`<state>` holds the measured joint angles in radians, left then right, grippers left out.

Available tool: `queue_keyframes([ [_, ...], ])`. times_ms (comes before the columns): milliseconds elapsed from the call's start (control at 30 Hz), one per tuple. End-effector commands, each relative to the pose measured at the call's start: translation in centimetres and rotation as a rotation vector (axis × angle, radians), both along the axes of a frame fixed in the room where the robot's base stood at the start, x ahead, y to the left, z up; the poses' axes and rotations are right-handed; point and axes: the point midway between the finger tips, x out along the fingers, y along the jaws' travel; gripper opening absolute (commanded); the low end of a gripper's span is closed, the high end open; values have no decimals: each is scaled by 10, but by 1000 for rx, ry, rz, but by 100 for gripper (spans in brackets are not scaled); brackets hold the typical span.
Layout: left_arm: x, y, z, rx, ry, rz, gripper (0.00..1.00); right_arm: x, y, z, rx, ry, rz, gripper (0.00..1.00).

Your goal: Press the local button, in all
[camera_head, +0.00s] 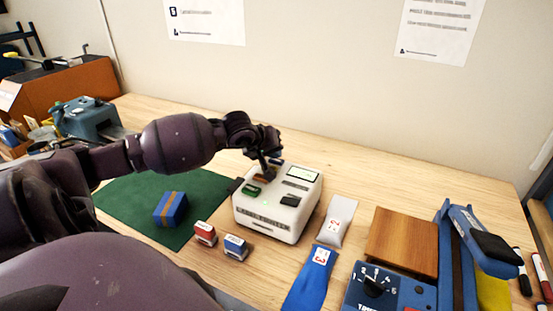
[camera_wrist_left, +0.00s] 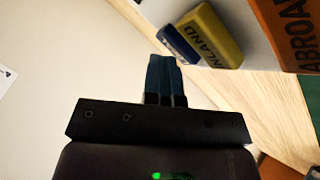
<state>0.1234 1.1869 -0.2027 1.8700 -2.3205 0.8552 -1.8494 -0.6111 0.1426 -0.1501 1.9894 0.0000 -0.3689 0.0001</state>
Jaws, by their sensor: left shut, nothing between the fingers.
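The white button machine (camera_head: 268,221) stands on the bench with a small display (camera_head: 303,173) and several coloured buttons on top. My left gripper (camera_head: 266,172) is shut and empty, pointing down over the machine's back-left row of buttons. In the left wrist view the shut fingers (camera_wrist_left: 165,75) are close to a blue button (camera_wrist_left: 178,45); its label is not readable, and I cannot tell whether they touch. Beside it are a yellow button marked INLAND (camera_wrist_left: 210,36) and an orange one marked ABROAD (camera_wrist_left: 289,32). A green button (camera_head: 251,190) is nearer the front. My right gripper is not in view.
A blue strapped box (camera_head: 171,209) lies on the green mat (camera_head: 125,205). Red (camera_head: 205,233) and blue (camera_head: 236,247) stamp-like blocks stand in front of the machine. Grey (camera_head: 337,220) and blue (camera_head: 309,280) pouches lie right of it. Bare bench (camera_head: 365,180) lies behind right.

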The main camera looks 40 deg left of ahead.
Motion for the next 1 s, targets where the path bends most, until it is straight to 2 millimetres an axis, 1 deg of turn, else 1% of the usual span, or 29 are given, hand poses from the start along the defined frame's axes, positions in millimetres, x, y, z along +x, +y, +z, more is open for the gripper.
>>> queue_keyframes([
  [333, 0, 0, 15, 1, 0, -1, 0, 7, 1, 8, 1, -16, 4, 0],
  [500, 0, 0, 16, 0, 1, 0, 0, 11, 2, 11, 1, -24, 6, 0],
  [767, 0, 0, 18, 1, 0, -1, 0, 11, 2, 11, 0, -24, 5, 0],
  [1000, 0, 0, 35, 1, -2, 0, 0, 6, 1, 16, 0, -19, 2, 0],
])
